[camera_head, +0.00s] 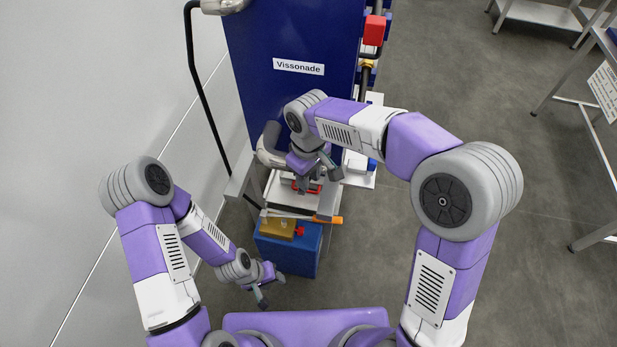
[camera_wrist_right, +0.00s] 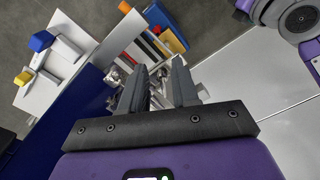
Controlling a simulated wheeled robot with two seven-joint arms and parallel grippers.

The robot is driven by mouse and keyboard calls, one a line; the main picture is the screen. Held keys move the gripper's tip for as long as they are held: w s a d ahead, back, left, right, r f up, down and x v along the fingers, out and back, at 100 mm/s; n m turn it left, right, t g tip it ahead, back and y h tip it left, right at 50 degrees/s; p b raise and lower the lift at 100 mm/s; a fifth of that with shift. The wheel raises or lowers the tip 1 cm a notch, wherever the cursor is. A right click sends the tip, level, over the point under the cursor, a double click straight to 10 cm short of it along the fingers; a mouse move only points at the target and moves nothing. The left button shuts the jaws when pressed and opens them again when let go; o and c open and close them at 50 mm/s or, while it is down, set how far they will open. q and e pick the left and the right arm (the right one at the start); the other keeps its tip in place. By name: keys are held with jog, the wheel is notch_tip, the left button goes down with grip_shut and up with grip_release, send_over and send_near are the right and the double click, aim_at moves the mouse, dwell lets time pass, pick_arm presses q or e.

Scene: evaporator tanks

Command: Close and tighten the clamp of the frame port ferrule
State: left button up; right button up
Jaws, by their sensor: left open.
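The frame port ferrule and its clamp are not clearly visible in the head view, where my right gripper (camera_head: 318,178) covers the area in front of the blue panel. In the right wrist view, shiny metal parts (camera_wrist_right: 118,74), perhaps of the clamp or fittings, show beside and behind the fingers of my right gripper (camera_wrist_right: 160,68). Its fingers are apart. I cannot tell whether they touch the metal, or whether the clamp is closed. My left gripper (camera_head: 270,290) is open and empty, low in front of the blue box (camera_head: 292,255).
A tall blue panel (camera_head: 290,100) labelled Vissonade stands behind. A grey pipe (camera_head: 268,146) curves beside it. A gold block (camera_head: 278,228) sits on the blue box; an orange-handled tool (camera_head: 328,219) lies above it. A white wall is left; open floor (camera_head: 480,170) is right.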

jog(key=shift+c, duration=0.2)
grip_shut()
jog(key=shift+a+m, duration=0.1)
jog(key=shift+m, duration=0.3)
